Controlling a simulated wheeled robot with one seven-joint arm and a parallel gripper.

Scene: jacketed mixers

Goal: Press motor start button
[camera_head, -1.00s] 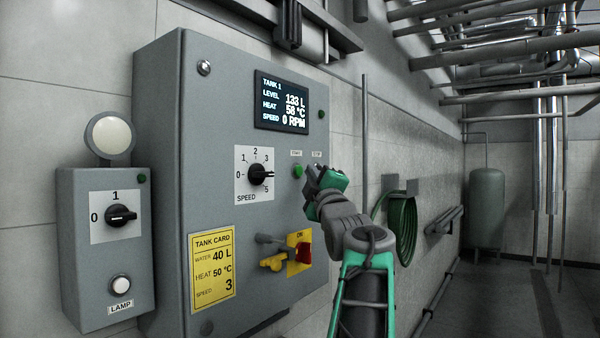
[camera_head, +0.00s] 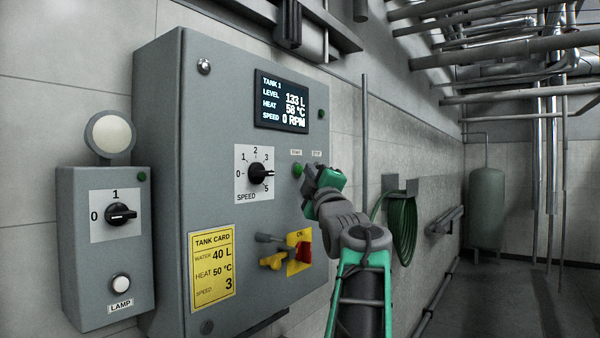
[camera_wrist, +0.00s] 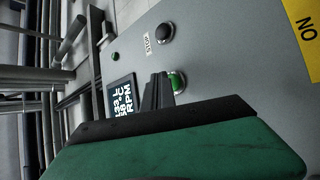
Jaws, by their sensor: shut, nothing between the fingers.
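The green start button (camera_head: 298,170) sits on the grey panel (camera_head: 215,120), under a small label and right of the speed dial. It also shows in the wrist view (camera_wrist: 178,81), partly behind my fingers. My gripper (camera_head: 309,169) is shut and empty, with its tips close to the green button. I cannot tell whether they touch it. In the wrist view my shut fingers (camera_wrist: 157,92) point up at the panel just beside the button. A dark round button (camera_wrist: 165,32) is beside the green one; my gripper hides it in the head view.
The display (camera_head: 282,102) reads 133 L, 58 °C and 0 RPM. The speed dial (camera_head: 260,174) and a red and yellow switch (camera_head: 301,253) are close by. A lamp box (camera_head: 106,250) is at the left. A hose (camera_head: 404,228) hangs on the wall to the right.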

